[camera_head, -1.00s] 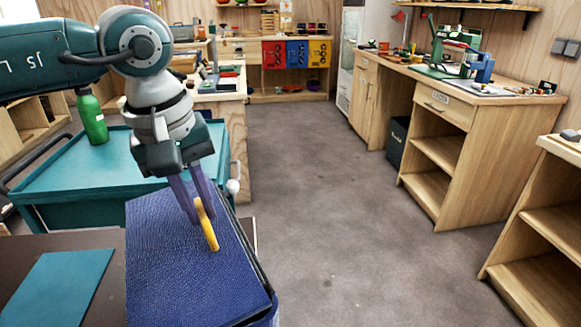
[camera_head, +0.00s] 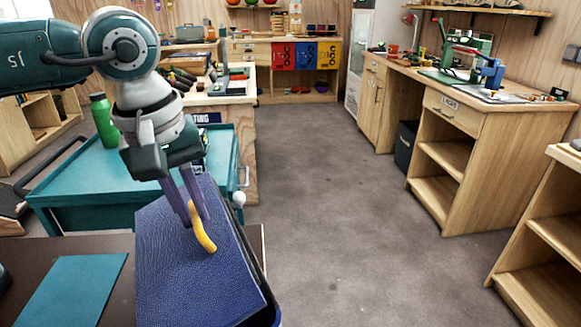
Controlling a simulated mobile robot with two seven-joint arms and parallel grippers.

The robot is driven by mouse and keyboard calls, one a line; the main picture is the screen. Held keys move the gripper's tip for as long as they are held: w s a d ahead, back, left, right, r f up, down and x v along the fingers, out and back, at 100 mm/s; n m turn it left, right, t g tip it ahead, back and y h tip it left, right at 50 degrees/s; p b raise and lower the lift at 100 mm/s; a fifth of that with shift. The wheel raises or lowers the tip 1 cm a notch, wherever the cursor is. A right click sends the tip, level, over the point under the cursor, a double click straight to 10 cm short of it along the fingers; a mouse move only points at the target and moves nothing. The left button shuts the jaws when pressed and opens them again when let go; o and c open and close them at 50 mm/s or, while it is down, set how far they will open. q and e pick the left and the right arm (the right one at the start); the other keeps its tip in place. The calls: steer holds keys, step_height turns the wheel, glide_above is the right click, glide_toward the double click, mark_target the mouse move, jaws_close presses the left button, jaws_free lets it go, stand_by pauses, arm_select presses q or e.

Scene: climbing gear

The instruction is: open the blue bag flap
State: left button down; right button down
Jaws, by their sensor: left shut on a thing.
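The blue bag (camera_head: 190,285) stands at the lower left, and its textured blue top flap lies flat and closed over it. A yellow curved handle (camera_head: 206,240) sits on the flap. My left gripper (camera_head: 199,222) reaches down from the upper left, with its purple fingers shut on the upper end of the yellow handle. The fingers hide part of the handle. My right gripper is not in view.
A teal cart (camera_head: 95,180) with a green bottle (camera_head: 104,120) stands behind the bag. A teal mat (camera_head: 70,290) lies on the dark table left of the bag. The grey floor (camera_head: 350,220) to the right is clear. Wooden workbenches (camera_head: 490,150) line the right side.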

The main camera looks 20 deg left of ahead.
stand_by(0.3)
arm_select(q)
steer(key=shift+s+a+r, duration=0.1)
steer(key=shift+s+r, duration=0.05)
steer(key=shift+r, duration=0.05)
steer(key=c, duration=1.4)
jaws_free()
steer(key=shift+s+a+r+p, duration=0.1)
steer(key=shift+a+p, duration=0.05)
steer(key=shift+p, duration=0.2)
steer(key=shift+o, duration=0.9)
steer(key=o, duration=1)
steer(key=r, duration=0.1)
steer(key=w+d+r+p, duration=0.1)
steer(key=r, duration=0.1)
steer(key=r+p, duration=0.1)
steer(key=r, duration=0.1)
steer(key=shift+w+d, duration=0.2)
steer(key=shift+w, duration=0.05)
